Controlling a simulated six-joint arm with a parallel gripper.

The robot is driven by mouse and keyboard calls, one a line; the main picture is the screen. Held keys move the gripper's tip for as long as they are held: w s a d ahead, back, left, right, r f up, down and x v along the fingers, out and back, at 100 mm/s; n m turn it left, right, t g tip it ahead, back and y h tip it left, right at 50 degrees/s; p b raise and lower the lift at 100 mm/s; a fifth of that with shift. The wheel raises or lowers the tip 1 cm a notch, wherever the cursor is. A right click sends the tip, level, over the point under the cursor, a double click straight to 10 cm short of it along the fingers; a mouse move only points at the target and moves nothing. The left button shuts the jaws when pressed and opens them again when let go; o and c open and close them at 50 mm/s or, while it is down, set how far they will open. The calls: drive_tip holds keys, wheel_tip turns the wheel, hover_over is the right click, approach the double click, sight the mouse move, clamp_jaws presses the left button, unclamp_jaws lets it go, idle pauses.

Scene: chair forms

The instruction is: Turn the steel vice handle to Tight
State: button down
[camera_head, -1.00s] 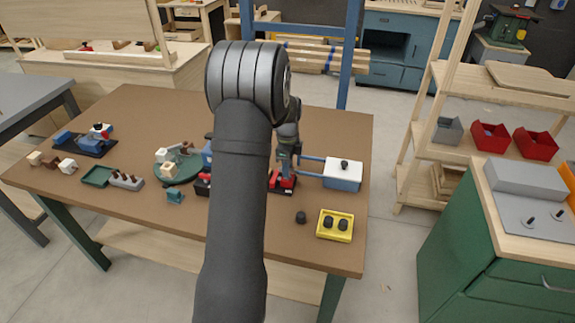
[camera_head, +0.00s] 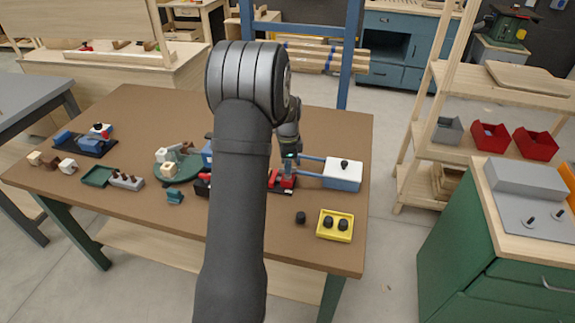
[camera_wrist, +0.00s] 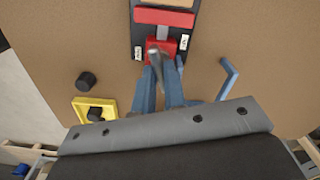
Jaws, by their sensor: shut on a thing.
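The vice (camera_wrist: 165,17) shows in the wrist view as red jaw blocks on a dark base, with a pale piece at the top edge. In the head view, part of the vice (camera_head: 274,181) shows beside my arm. The steel handle (camera_wrist: 156,51) is a short grey bar at the near red block. White labels stand left (camera_wrist: 138,53) and right (camera_wrist: 184,43) of it; their words are too small to read. My gripper (camera_wrist: 163,68) is shut on the handle, its blue fingers on either side. The handle's lower end is partly hidden between the fingers.
A yellow tray (camera_head: 320,232) with two dark knobs and a loose dark knob (camera_head: 300,217) lie near the table's front right. A white-and-blue box (camera_head: 343,175) stands right of the gripper. Bare tabletop (camera_head: 335,135) lies behind.

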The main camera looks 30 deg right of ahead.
drive_tip(key=n, duration=1.3)
drive_tip(key=shift+n, duration=0.3)
drive_tip(key=shift+r, duration=0.1)
idle(0.3)
drive_tip(key=c, duration=1.5)
unclamp_jaws()
wheel_tip(320, 180, up, 17)
drive_tip(key=shift+r, duration=0.15)
